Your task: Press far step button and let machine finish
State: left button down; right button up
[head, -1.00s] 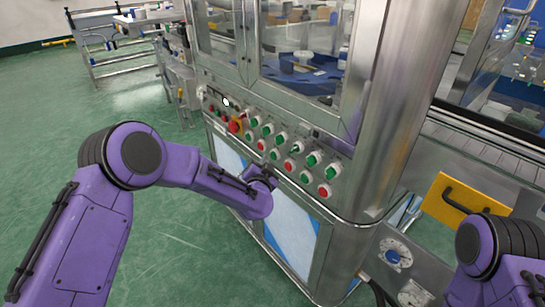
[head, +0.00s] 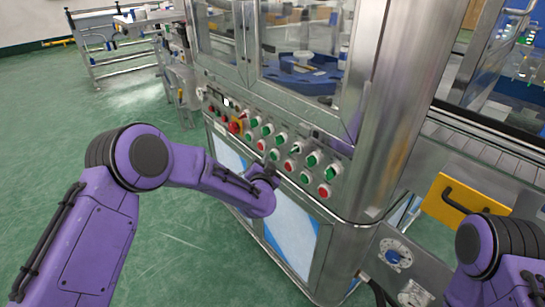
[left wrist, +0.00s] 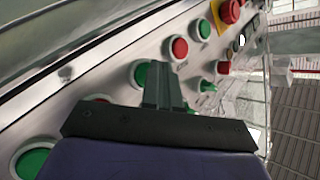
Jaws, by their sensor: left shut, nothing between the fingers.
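The steel machine's control panel (head: 300,170) carries rows of green and red buttons, such as a green button (head: 312,159) and a red button (head: 323,190). I cannot tell which one is the far step button. My left gripper (head: 266,169) is shut and empty, close in front of the panel's lower row. In the left wrist view its closed fingers (left wrist: 164,82) overlap the right edge of a green button (left wrist: 139,74). I cannot tell whether they touch it. A red button (left wrist: 180,48) lies just beyond the fingertips. My right gripper is out of view.
A red emergency button (head: 235,126) sits at the panel's left part. Behind the glass is a blue turntable (head: 300,78). A conveyor (head: 480,148) and a yellow plate with a black handle (head: 449,198) are at right. Green floor (head: 60,110) is free at left.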

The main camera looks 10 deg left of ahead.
pick_arm(q)
jog(key=shift+w+d, duration=0.2)
jog(key=shift+w, duration=0.1)
dwell(0.7)
jog(key=shift+s, duration=0.1)
jog(key=shift+s+a+p, duration=0.4)
jog(key=shift+s+a, duration=0.1)
jog(key=shift+s, duration=0.05)
jog(key=s+a+p, duration=0.1)
jog(key=s, duration=0.1)
jog(key=s+a+p, duration=0.1)
jog(key=s+a, duration=0.1)
dwell(0.6)
dwell(0.7)
